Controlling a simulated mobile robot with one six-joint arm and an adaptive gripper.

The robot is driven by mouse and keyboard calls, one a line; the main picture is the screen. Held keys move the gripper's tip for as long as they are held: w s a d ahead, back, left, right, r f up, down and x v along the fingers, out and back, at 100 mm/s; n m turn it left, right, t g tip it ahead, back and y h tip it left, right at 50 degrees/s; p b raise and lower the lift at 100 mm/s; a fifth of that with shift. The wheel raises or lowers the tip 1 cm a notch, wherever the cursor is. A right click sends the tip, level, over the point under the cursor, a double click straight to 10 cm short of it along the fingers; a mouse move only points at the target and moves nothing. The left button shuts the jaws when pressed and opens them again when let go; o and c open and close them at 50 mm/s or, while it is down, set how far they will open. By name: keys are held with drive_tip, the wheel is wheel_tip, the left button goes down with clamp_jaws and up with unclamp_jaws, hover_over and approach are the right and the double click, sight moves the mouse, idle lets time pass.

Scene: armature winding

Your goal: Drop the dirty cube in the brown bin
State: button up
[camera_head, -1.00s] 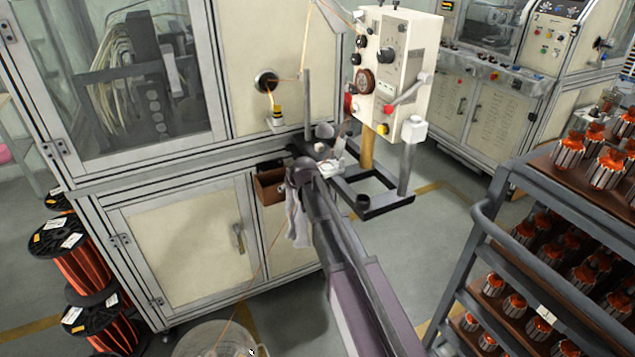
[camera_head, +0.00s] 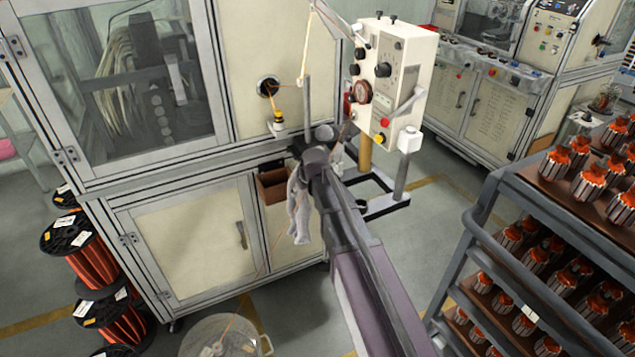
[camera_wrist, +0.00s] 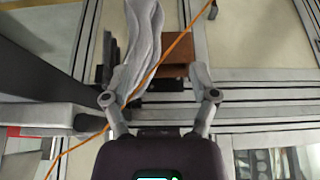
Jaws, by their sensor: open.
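The brown bin (camera_head: 272,186) is a small open box fixed to the front of the machine cabinet, just left of my arm's end. It also shows in the wrist view (camera_wrist: 181,52), ahead of the fingers. My gripper (camera_wrist: 157,80) is open, its two fingers spread apart. In the head view its fingers are mostly hidden by my own wrist. A grey-white cloth (camera_head: 299,205) hangs beside the bin. In the wrist view the cloth (camera_wrist: 144,42) lies beyond and near the left finger; whether they touch I cannot tell. I see no dirty cube in either view.
An orange wire (camera_wrist: 172,46) crosses in front of the bin. A white control box (camera_head: 398,85) stands right of my arm's end. A grey rack (camera_head: 490,215) with several armatures is at right. Red wire spools (camera_head: 80,255) and a round drum (camera_head: 220,338) stand on the floor.

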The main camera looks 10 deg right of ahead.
drive_tip(key=s+d+r+g+h+p, duration=0.1)
drive_tip(key=s+d+r+g+p, duration=0.2)
drive_tip(key=s+r+p, duration=0.3)
drive_tip(key=shift+s+d+r+p, duration=0.3)
drive_tip(key=shift+s+r+p, duration=0.1)
drive_tip(key=shift+s+p, duration=0.45)
drive_tip(key=shift+w, duration=0.1)
idle(0.4)
drive_tip(key=s+d+f+m+g, duration=0.1)
drive_tip(key=s+d+m, duration=0.1)
drive_tip(key=s, duration=0.7)
drive_tip(key=s+d+f+m+g+b, duration=0.1)
drive_tip(key=s+d+m, duration=0.1)
drive_tip(key=s, duration=0.6)
drive_tip(key=shift+s+d+h, duration=0.3)
drive_tip(key=shift+s+d, duration=0.05)
drive_tip(key=shift+d, duration=0.3)
